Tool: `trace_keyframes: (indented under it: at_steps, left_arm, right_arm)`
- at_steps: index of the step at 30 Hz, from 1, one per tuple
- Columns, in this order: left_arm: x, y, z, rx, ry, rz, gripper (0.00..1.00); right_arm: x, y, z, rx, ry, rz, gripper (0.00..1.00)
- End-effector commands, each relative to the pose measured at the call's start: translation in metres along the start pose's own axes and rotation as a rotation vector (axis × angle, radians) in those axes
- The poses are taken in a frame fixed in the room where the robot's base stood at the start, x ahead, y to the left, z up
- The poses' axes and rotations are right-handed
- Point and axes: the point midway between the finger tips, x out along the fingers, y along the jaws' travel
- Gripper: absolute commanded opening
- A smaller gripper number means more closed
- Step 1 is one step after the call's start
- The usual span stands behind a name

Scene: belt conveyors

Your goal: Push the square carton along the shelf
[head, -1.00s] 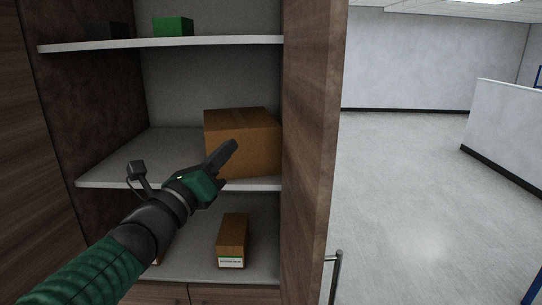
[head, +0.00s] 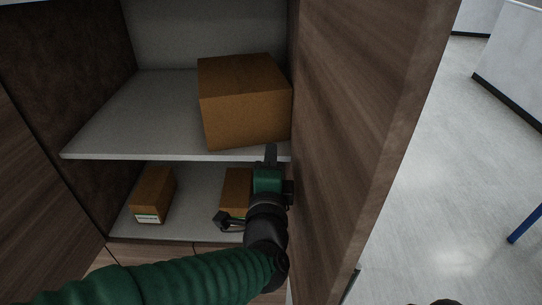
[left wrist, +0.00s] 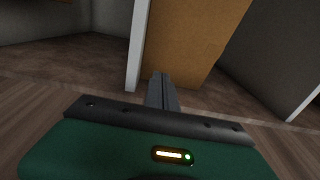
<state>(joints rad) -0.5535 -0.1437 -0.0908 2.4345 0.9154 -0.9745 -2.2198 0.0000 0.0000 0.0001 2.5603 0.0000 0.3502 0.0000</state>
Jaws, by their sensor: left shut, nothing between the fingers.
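The square carton (head: 243,105) is a brown box at the right end of the middle shelf (head: 118,128), close to the cabinet's right side. My left gripper (head: 271,152) is shut and empty, its fingers pointing up at the shelf's front edge just below the carton's lower right front. In the left wrist view the shut fingers (left wrist: 161,92) point toward the carton's brown face (left wrist: 190,45); I cannot tell whether they touch it. My right gripper is not in view.
Two smaller brown boxes lie on the lower shelf, one at left (head: 153,194) and one (head: 235,188) partly hidden behind my left gripper. A wooden panel (head: 365,110) stands close on the right. The middle shelf left of the carton is clear.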

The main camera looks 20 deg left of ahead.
Motion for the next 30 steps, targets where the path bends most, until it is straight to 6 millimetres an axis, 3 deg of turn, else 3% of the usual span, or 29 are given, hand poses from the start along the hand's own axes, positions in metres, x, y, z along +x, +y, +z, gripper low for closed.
trace_keyframes:
  at_steps: [3, 9, 20, 30]
  left_arm:
    - [0.025, -0.001, 0.001, 0.003, -0.002, 0.002, 0.00]
    - [0.050, -0.001, 0.001, 0.000, 0.000, 0.000, 0.00]
    - [0.054, -0.001, 0.002, -0.001, 0.000, -0.001, 0.00]
    - [0.073, 0.000, 0.020, -0.001, 0.000, 0.000, 0.00]
  right_arm:
    - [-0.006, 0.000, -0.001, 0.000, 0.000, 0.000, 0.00]
    - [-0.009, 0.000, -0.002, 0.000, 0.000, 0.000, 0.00]
    - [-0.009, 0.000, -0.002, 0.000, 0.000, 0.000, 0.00]
    - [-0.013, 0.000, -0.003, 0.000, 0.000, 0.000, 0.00]
